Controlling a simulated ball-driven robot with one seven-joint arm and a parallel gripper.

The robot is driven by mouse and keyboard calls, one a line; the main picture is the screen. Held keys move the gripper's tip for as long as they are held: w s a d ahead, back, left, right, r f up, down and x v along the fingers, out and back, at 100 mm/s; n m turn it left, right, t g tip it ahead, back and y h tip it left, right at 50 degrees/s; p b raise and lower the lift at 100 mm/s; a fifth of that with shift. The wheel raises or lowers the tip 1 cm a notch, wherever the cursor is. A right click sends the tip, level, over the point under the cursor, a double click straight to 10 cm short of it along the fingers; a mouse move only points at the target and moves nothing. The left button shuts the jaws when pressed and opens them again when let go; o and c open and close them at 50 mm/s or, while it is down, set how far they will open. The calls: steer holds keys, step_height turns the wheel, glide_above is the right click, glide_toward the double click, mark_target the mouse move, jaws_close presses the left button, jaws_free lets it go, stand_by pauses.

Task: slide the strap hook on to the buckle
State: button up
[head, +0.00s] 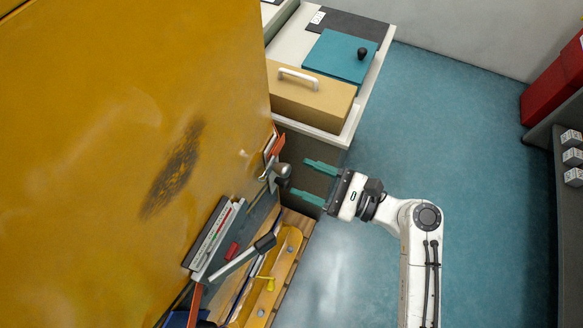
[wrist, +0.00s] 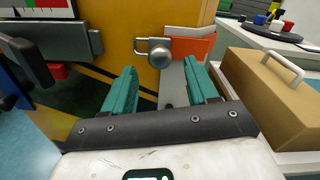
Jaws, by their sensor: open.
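A metal fitting with a round silver knob and a small loop (wrist: 159,52) is on the yellow panel in the wrist view. It also shows in the head view (head: 281,170). An orange strap-like piece (wrist: 195,47) lies just right of it, with a grey metal strip above. I cannot tell which part is the strap hook and which the buckle. My gripper (head: 301,178) is open and empty, its teal fingers pointing at the knob from the right, apart from it. In the wrist view my gripper (wrist: 161,70) has the knob between and beyond its fingertips.
A large yellow panel (head: 130,120) fills the left. A grey bar with a black handle (head: 264,243) sticks out below the knob. A tan box with a white handle (head: 310,95) stands on a white counter behind. Blue floor (head: 450,130) is clear at right.

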steer(key=shift+x, duration=2.15)
jaws_close()
